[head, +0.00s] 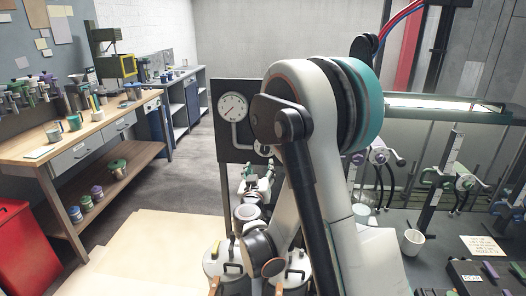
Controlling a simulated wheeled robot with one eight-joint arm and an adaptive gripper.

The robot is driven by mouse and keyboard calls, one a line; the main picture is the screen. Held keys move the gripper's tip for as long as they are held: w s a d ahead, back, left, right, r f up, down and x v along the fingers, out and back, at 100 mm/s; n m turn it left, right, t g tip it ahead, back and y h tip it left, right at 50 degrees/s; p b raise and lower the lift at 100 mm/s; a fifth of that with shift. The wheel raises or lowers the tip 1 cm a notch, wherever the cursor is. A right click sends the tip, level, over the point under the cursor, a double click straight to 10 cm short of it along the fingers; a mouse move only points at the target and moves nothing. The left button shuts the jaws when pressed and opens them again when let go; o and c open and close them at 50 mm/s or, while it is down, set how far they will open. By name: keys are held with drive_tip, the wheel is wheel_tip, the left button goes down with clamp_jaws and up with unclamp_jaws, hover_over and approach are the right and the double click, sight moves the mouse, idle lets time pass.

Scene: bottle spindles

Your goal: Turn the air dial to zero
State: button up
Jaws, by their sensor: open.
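A round white pressure gauge (233,107) is mounted on a dark upright panel (228,146) in the middle of the head view. Its needle is too small to read for sure. A grey pipe (236,138) runs from below the gauge to a small round fitting (262,150), perhaps the air dial, partly hidden by my arm. My gripper (259,170) is open and empty, just below this fitting and in front of the panel. I cannot tell whether it touches the fitting.
Metal pots with clamped lids (296,268) stand below my arm. A wooden workbench (95,134) with cups and tools is at left, beside a red bin (22,250). Spindle stands (440,185) and a white cup (412,242) are at right. The floor at centre left is clear.

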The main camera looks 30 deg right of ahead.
drive_tip(key=b+x, duration=0.2)
drive_tip(key=x, duration=1.1)
drive_tip(key=shift+w+d, duration=0.25)
drive_tip(key=shift+w, duration=0.05)
drive_tip(key=c, duration=1.1)
